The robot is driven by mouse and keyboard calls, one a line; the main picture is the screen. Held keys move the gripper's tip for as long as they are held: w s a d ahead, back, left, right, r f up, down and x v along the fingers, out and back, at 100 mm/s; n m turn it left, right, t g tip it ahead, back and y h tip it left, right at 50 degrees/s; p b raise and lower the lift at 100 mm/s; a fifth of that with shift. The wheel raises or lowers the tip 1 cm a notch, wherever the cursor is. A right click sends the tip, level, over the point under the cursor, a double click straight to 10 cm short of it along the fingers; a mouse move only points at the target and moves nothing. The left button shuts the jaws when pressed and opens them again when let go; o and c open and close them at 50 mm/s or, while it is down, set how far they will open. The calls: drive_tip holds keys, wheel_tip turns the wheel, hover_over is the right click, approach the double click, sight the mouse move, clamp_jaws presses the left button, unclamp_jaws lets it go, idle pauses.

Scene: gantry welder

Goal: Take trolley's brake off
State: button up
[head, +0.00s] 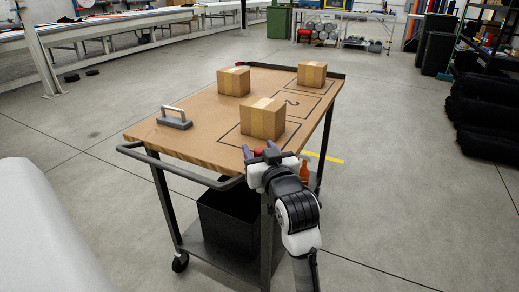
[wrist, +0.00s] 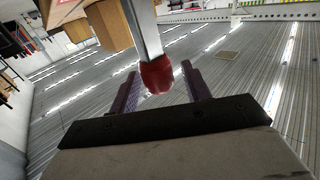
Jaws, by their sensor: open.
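The trolley (head: 200,150) has a wooden top and a dark metal frame, and its near right corner is by my gripper. A lever with a red end (wrist: 157,75) on a grey metal bar, seemingly the brake handle, shows in the wrist view. Its red end sits between my fingers, with a gap visible on at least one side. In the head view only a bit of red (head: 258,151) shows between the fingertips. My gripper (head: 261,154) is open around it; it also shows in the wrist view (wrist: 163,88). The lever's lower part is hidden in the head view.
Several cardboard boxes (head: 263,118) and a grey block with a handle (head: 174,118) stand on the trolley top. A black bin (head: 230,215) is on the lower shelf. An orange bottle-like thing (head: 304,170) is just right of my gripper.

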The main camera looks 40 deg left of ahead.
drive_tip(key=shift+c, duration=0.5)
clamp_jaws()
